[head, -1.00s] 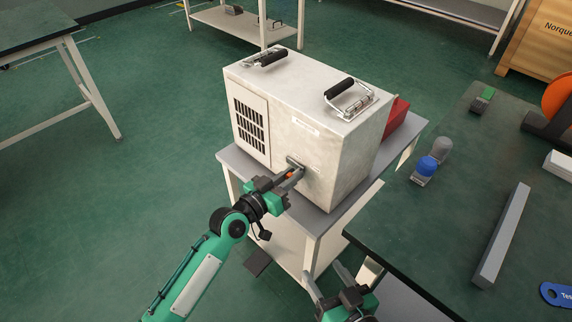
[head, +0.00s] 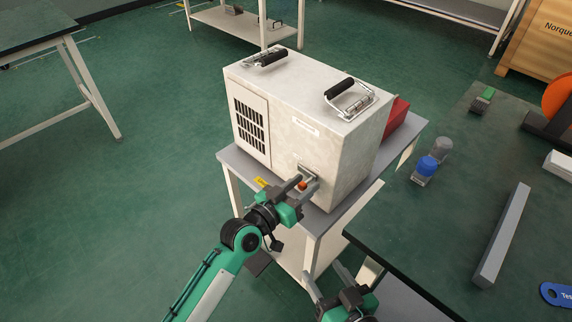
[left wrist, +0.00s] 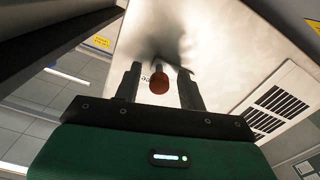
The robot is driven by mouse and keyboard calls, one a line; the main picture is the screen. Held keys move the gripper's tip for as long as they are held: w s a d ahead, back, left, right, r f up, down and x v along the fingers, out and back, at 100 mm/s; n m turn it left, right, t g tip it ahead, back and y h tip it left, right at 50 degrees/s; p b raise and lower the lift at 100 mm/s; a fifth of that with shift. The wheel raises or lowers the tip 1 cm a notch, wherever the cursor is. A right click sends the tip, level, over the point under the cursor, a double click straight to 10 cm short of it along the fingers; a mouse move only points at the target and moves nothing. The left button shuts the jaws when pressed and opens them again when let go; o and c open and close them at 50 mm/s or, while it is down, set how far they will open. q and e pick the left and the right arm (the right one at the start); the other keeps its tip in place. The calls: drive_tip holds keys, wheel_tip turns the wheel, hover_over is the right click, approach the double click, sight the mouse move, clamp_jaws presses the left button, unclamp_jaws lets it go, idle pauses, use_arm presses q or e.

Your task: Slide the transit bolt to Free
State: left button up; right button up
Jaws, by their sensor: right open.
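The transit bolt shows as an orange knob (head: 302,185) low on the front right face of a pale metal case (head: 310,140). In the left wrist view the round knob (left wrist: 159,86) sits between my left fingers, with a gap on each side. My left gripper (head: 306,184) is open around the knob, close to the case. Its fingers (left wrist: 160,88) also show in the left wrist view. They partly hide the bolt's mount, and I cannot read any position marking. My right gripper (head: 331,281) is open and empty at the bottom, below the small table.
The case stands on a small grey table (head: 326,222), with a red box (head: 397,116) behind it. A dark bench (head: 440,225) at the right carries a grey bar (head: 503,235) and a blue-capped item (head: 425,168).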

use_arm(q)
drive_tip(key=shift+a, duration=0.1)
drive_tip(key=p+v, duration=0.1)
drive_tip(key=v, duration=0.6)
idle(0.5)
drive_tip(key=shift+r, duration=0.1)
